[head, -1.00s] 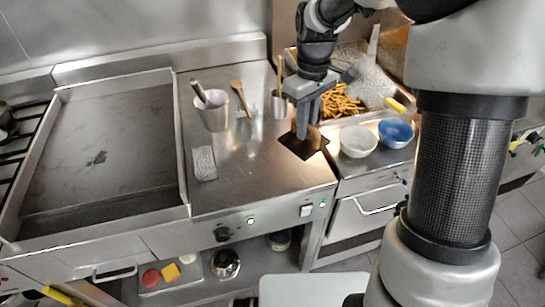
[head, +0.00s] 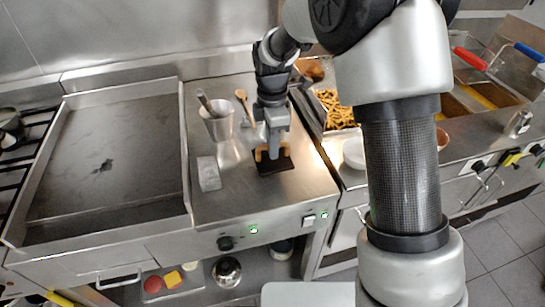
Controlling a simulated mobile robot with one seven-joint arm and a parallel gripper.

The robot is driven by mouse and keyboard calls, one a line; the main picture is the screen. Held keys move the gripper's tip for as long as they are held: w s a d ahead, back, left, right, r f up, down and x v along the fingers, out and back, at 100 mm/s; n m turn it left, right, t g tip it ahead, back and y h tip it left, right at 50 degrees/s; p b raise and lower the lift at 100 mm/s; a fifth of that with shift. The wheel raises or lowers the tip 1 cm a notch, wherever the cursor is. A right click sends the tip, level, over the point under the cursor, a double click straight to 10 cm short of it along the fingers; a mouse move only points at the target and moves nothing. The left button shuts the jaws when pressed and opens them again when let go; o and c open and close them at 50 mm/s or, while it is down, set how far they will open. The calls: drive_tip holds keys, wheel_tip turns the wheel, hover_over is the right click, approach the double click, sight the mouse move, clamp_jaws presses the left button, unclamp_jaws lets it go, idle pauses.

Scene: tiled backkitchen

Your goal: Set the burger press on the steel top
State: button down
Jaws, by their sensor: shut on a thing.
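The burger press, a dark square plate (head: 275,167) with a tan wooden handle, is at the right part of the steel top (head: 234,178). My gripper (head: 273,150) points straight down and is shut on the press's handle. The fingers hide part of the handle. The whole plate lies over the steel top in the head view, flat and level. I cannot tell whether its underside touches the surface or is just above it.
A metal pot (head: 219,125) with a utensil and a wooden spoon (head: 243,105) stand behind left of the press. A pale wrapped block (head: 208,174) lies left. The griddle (head: 105,160) is farther left; fries (head: 337,108) and a white bowl (head: 354,153) are right.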

drive_tip(key=shift+f, duration=1.85)
drive_tip(key=shift+f, duration=0.2)
drive_tip(key=c, duration=1.8)
unclamp_jaws()
drive_tip(key=shift+o, duration=0.2)
